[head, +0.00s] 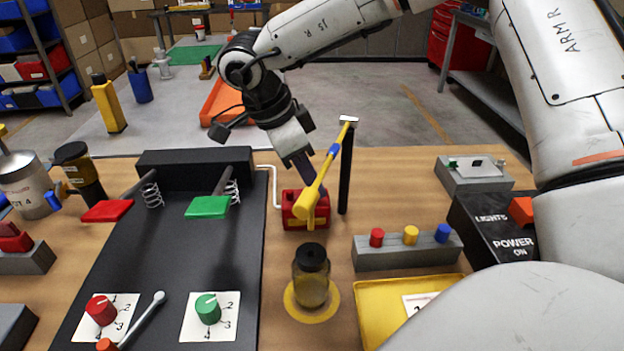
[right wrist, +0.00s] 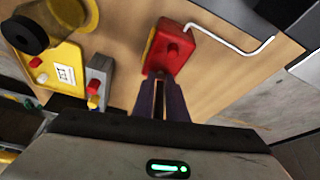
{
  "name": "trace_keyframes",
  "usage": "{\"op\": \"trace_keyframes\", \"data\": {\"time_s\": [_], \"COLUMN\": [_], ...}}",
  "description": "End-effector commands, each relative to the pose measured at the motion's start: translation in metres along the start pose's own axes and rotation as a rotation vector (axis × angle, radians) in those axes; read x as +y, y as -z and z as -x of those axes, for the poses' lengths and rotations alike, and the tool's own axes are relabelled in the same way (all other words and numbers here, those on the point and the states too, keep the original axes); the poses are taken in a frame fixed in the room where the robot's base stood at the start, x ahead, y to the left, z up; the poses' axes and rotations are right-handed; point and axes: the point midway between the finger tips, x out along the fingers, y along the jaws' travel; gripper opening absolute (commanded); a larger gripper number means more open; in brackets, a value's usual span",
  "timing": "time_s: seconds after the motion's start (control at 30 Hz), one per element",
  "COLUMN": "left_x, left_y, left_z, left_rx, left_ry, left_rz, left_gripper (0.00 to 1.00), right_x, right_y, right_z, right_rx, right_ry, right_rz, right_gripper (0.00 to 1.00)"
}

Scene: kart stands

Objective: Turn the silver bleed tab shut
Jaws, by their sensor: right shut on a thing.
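The red block (head: 291,208) stands on the wooden table right of the black board, and a thin white pipe (head: 274,185) joins it. It also shows in the right wrist view (right wrist: 178,48). My right gripper (head: 311,182) reaches down to this block from behind. Its fingers (right wrist: 159,82) are nearly together at the block's edge, shut on a small part. The silver bleed tab is mostly hidden between the fingertips, so its angle cannot be told. A yellow lever (head: 323,180) with a blue band slants in front of the fingers. My left gripper is not in view.
A black post (head: 346,170) stands just right of the red block. A dark-lidded jar (head: 311,280) stands in front. A grey button block (head: 405,252) and yellow tray (head: 380,310) are to the right. The black pedal board (head: 165,260) is to the left.

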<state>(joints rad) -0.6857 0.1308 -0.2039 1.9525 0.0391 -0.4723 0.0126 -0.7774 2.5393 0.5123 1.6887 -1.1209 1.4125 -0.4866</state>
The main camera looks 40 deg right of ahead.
Motion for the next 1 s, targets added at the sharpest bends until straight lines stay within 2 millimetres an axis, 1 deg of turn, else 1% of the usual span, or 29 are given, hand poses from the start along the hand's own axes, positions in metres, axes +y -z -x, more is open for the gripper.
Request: {"op": "trace_keyframes", "data": {"time_s": [0.13, 0.27, 0.37, 0.57, 0.6, 0.67, 0.7, 1.0], "left_x": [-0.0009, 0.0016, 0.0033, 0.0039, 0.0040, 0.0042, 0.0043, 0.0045], "left_y": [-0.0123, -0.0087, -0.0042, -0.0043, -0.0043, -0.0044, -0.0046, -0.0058], "left_z": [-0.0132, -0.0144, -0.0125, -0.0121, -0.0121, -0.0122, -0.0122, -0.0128], "left_rx": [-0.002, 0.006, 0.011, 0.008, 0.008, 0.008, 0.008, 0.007], "left_ry": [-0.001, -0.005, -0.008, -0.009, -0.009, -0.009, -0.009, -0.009], "left_rz": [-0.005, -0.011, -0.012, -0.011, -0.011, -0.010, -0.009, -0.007], "left_gripper": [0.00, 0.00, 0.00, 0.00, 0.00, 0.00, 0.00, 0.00], "right_x": [-0.0026, -0.0033, -0.0028, -0.0027, -0.0027, -0.0027, -0.0027, -0.0030], "right_y": [-0.0021, -0.0008, 0.0001, 0.0003, 0.0003, 0.0003, 0.0003, 0.0002], "right_z": [-0.0047, -0.0022, -0.0002, 0.0003, 0.0003, 0.0003, 0.0003, 0.0021], "right_rx": [-0.001, -0.001, 0.000, 0.000, 0.000, 0.000, 0.000, 0.000], "right_ry": [-0.048, -0.092, -0.101, -0.101, -0.100, -0.100, -0.100, -0.099], "right_rz": [-0.123, -0.226, -0.244, -0.243, -0.242, -0.242, -0.242, -0.241], "right_gripper": [0.00, 0.00, 0.00, 0.00, 0.19, 0.29, 0.31, 0.31]}}
